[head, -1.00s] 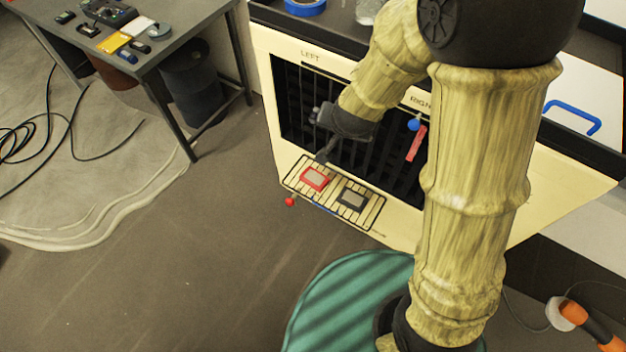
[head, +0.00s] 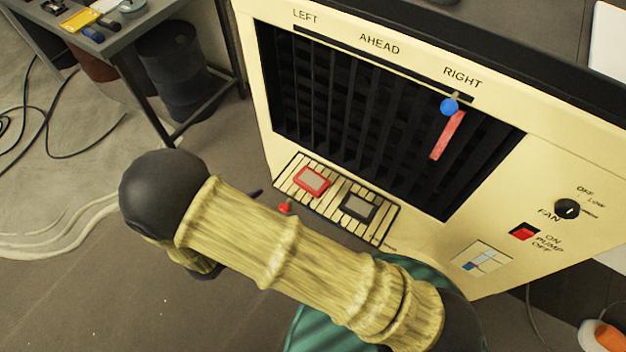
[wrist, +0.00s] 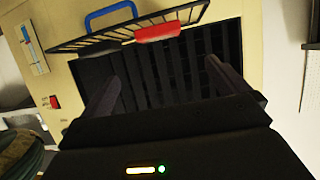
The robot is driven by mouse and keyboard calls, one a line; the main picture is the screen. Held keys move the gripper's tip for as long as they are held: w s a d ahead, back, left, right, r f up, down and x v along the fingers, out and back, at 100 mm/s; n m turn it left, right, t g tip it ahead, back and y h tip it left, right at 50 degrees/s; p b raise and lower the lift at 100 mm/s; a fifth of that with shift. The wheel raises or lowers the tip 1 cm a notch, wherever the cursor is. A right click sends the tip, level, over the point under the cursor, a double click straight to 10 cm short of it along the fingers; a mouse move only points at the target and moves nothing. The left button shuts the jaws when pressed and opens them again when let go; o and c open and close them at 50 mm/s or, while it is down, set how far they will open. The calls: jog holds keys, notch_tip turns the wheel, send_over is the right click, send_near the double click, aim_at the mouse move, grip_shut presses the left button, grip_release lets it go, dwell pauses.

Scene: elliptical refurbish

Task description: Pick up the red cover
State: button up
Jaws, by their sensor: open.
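The red cover (head: 312,181) is a red frame with a pale centre, lying on the left part of a slatted panel (head: 330,207) below the grille. A dark-framed piece (head: 358,207) lies to its right. In the wrist view the panel appears nearly edge-on at the top, with what looks like the red cover (wrist: 157,32) on it. My gripper (wrist: 162,70) is open and empty. Its two fingers point toward the dark grille, with the red piece beyond and above them, apart from it. In the head view my arm hides most of the gripper.
The cream cooler cabinet has a grille (head: 350,125), a blue knob (head: 449,107) with a red strip (head: 448,135), a fan dial (head: 567,209) and a red pump switch (head: 524,231). A blue handle (wrist: 110,14) shows in the wrist view. A grey table (head: 130,35) stands upper left.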

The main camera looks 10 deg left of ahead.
jog(key=shift+s, duration=0.15)
jog(key=b, duration=0.3)
send_near(312, 180)
jog(key=x, duration=0.5)
jog(key=shift+a+r, duration=0.1)
jog(key=shift+r, duration=0.05)
jog(key=x, duration=0.2)
jog(key=b+x, duration=0.1)
jog(key=x, duration=0.2)
jog(key=shift+f, duration=0.3)
jog(key=shift+r, duration=0.1)
jog(key=shift+c, duration=0.4)
